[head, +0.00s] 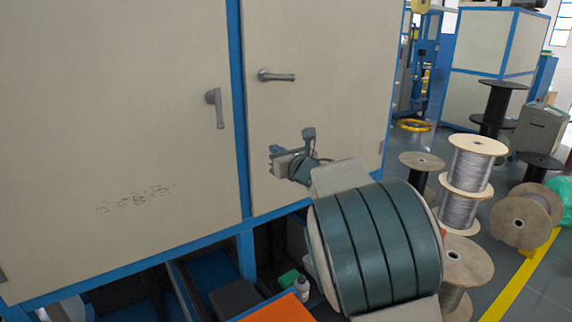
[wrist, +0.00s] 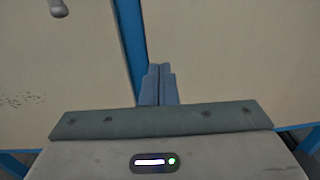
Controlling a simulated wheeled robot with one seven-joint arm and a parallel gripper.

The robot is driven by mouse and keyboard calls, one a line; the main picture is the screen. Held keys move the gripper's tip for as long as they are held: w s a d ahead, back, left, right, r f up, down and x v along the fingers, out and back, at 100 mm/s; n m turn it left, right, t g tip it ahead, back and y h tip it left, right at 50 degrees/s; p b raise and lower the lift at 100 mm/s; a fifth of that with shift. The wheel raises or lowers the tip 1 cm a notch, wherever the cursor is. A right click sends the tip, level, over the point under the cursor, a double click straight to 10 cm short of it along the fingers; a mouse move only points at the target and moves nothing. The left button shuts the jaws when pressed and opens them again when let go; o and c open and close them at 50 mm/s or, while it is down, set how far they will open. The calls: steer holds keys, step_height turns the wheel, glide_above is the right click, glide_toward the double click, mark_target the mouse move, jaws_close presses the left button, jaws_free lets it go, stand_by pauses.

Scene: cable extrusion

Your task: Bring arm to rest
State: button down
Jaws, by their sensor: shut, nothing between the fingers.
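My gripper (head: 272,151) is in front of the beige cabinet, below the right door's handle. In the wrist view my gripper (wrist: 158,72) shows its two blue fingers side by side, shut and empty, pointing at the cabinet front. My arm reaches in from the lower right of the head view, and its thick padded part hides some of the floor. The gripper looks apart from both door handles.
The cabinet has a left door (head: 110,130) with a handle (head: 217,108) turned down and a right door (head: 330,50) with a level handle (head: 277,75). Several cable spools (head: 470,165) stand on the floor at right. A yellow line (head: 515,280) crosses the floor.

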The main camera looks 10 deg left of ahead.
steer(key=s+d+f+m+h+p, duration=0.1)
steer(key=s+d+m+h, duration=0.2)
steer(key=d+m, duration=0.55)
steer(key=s+d+m+g+h+p, duration=0.1)
steer(key=s+d+m+h+p, duration=0.2)
steer(key=d+m, duration=0.5)
steer(key=s+d+f+m+h, duration=0.1)
steer(key=s+d+m+h, duration=0.3)
steer(key=d+m, duration=0.4)
steer(key=s+d+f+m+g+p, duration=0.1)
steer(key=s+d+m+g, duration=0.1)
steer(key=s+m, duration=0.4)
steer(key=s+d+f+m+g+h+p, duration=0.1)
steer(key=s+m+g, duration=0.3)
steer(key=s, duration=0.9)
steer(key=s+d+f+m+g+h+p, duration=0.1)
steer(key=s+d+f+m+g+p, duration=0.1)
steer(key=s+m, duration=0.7)
steer(key=shift+s+d+f+m+g+p, duration=0.15)
steer(key=shift+d+f+m+g+p, duration=0.35)
steer(key=shift+d+g, duration=0.4)
steer(key=shift+d, duration=0.1)
